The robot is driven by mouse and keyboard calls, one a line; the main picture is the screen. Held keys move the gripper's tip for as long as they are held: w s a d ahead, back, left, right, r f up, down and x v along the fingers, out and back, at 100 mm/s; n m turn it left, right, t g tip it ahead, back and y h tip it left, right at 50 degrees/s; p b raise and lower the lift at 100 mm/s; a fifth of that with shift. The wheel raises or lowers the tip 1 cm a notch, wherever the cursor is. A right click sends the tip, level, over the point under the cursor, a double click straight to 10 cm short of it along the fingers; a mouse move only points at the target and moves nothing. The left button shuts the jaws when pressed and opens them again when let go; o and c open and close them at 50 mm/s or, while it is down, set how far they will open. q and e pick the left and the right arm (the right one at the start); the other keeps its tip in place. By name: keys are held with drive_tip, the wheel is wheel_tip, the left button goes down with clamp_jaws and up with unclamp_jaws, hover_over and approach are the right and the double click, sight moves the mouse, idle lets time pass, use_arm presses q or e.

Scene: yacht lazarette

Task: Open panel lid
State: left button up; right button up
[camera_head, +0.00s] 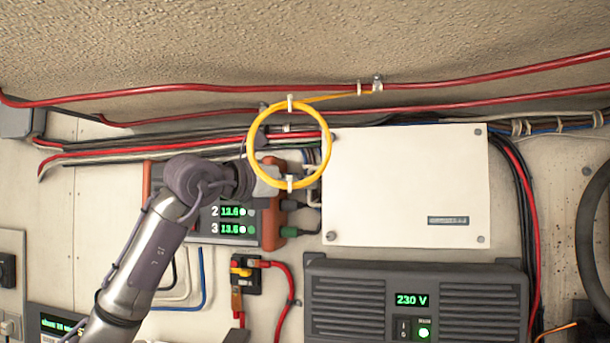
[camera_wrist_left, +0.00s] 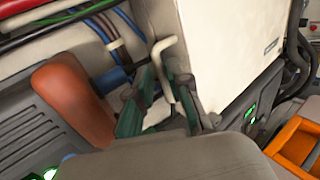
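The panel lid is a cream-white rectangular cover (camera_head: 405,185) with corner screws and a small dark label, mounted upright on the wall. It lies flat and looks shut. In the left wrist view the white cover (camera_wrist_left: 225,50) rises at upper right. My left gripper (camera_head: 285,184) is just left of the cover's left edge, partly hidden by a yellow cable loop (camera_head: 252,124). In the wrist view its dark fingers (camera_wrist_left: 163,100) stand apart, with a cream bent rod or cable (camera_wrist_left: 164,58) between or behind them. Contact is unclear. My right gripper is not in view.
An orange-ended charger (camera_head: 270,222) sits behind my left wrist. A dark 230 V inverter (camera_head: 345,300) is below the cover. Red cables (camera_head: 200,88) run above, and black and red cables (camera_head: 525,190) run down its right side.

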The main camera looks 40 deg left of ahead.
use_arm(q)
drive_tip(key=shift+w+d, duration=0.2)
drive_tip(key=shift+w, duration=0.3)
clamp_jaws()
drive_tip(key=shift+s, duration=0.1)
